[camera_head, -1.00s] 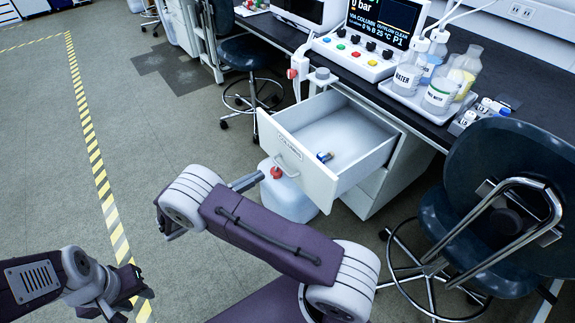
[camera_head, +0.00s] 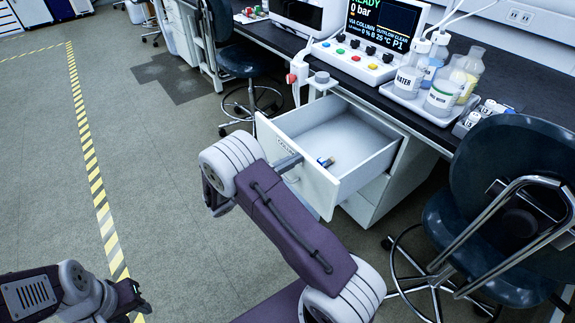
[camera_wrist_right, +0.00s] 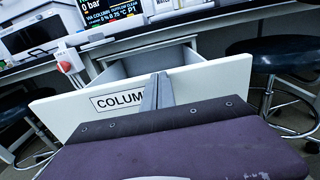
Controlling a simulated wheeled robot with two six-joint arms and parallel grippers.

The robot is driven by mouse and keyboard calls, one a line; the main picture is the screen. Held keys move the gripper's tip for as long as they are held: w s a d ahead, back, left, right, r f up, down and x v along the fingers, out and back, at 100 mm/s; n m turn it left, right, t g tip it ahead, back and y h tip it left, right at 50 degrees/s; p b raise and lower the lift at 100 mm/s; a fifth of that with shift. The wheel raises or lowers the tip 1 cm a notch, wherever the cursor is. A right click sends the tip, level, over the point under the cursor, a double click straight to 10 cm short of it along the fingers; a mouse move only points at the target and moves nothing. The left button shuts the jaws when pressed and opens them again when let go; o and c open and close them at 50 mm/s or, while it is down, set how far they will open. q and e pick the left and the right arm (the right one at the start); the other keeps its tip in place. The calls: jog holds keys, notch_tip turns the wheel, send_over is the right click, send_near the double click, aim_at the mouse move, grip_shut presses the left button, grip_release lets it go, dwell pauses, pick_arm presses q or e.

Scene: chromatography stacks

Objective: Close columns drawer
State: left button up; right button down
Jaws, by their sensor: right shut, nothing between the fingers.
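The columns drawer (camera_head: 318,190) is pulled well open from the white cabinet under the bench. My arm hides part of the handle. My left gripper (camera_head: 135,297) is low at the left, away from the drawer; its jaws are unclear.
A dark chair (camera_head: 500,205) stands right of the cabinet, and another (camera_head: 247,58) stands behind the drawer at the left. The bench (camera_head: 450,130) carries bottles in a tray (camera_head: 420,102) and a control unit (camera_head: 360,62). The floor at the left is clear.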

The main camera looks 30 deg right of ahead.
jog(key=d, duration=1)
jog(key=w+d, duration=0.1)
jog(key=d, duration=1)
jog(key=w+d, duration=0.1)
jog(key=d, duration=0.9)
jog(key=shift+w+d+f, duration=0.1)
jog(key=shift+w+d, duration=0.1)
jog(key=shift+d, duration=0.55)
jog(key=shift+w+r, duration=0.1)
jog(key=shift+r, duration=0.3)
